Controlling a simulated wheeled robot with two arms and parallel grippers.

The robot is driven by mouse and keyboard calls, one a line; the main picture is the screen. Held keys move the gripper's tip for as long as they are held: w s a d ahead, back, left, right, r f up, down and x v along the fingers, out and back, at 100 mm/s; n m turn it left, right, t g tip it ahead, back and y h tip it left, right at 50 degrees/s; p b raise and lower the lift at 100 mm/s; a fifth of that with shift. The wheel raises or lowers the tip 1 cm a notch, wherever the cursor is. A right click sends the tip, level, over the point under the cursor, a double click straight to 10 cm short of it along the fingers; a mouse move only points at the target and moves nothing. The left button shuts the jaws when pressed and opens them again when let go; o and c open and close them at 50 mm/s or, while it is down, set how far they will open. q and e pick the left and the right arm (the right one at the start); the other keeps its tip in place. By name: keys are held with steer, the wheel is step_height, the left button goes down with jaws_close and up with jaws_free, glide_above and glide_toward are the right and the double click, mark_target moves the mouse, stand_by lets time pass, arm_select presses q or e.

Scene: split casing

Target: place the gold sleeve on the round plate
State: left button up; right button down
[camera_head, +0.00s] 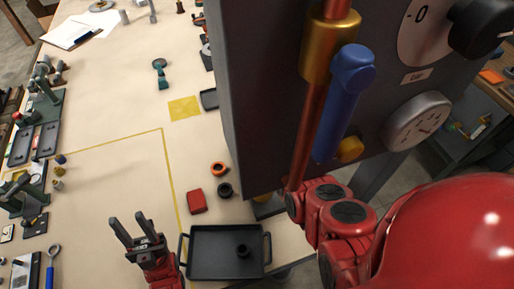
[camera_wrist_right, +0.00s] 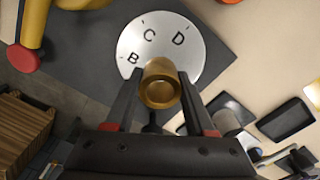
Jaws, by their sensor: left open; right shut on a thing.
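The gold sleeve (camera_wrist_right: 160,84) is a short hollow cylinder in the right wrist view. My right gripper (camera_wrist_right: 158,100) is shut on it, one dark finger on each side, and its open end faces the camera. The round plate (camera_wrist_right: 150,38), silver with letters B, C and D, lies beyond the sleeve, which covers part of its lower edge. I cannot tell whether they touch. In the head view I cannot make out the round plate or my right gripper. My left gripper (camera_head: 134,232) is open and empty over the table, left of the black tray.
A tall dark cabinet (camera_head: 262,100) with dials, a copper pipe and a blue lever blocks much of the head view. The black tray (camera_head: 205,276) holds a small dark part. A red block (camera_head: 197,201) and two rings lie behind it. The table's middle (camera_head: 110,180) is mostly clear.

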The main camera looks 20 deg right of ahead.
steer(key=shift+f+p, duration=0.35)
steer(key=shift+f, duration=0.2)
step_height(320, 180, down, 2)
steer(key=shift+f, duration=0.15)
steer(key=shift+w+f, duration=0.1)
steer(key=shift+f, duration=0.1)
steer(key=shift+f, duration=0.2)
steer(key=shift+c, duration=1.3)
jaws_free()
steer(key=shift+r, duration=0.1)
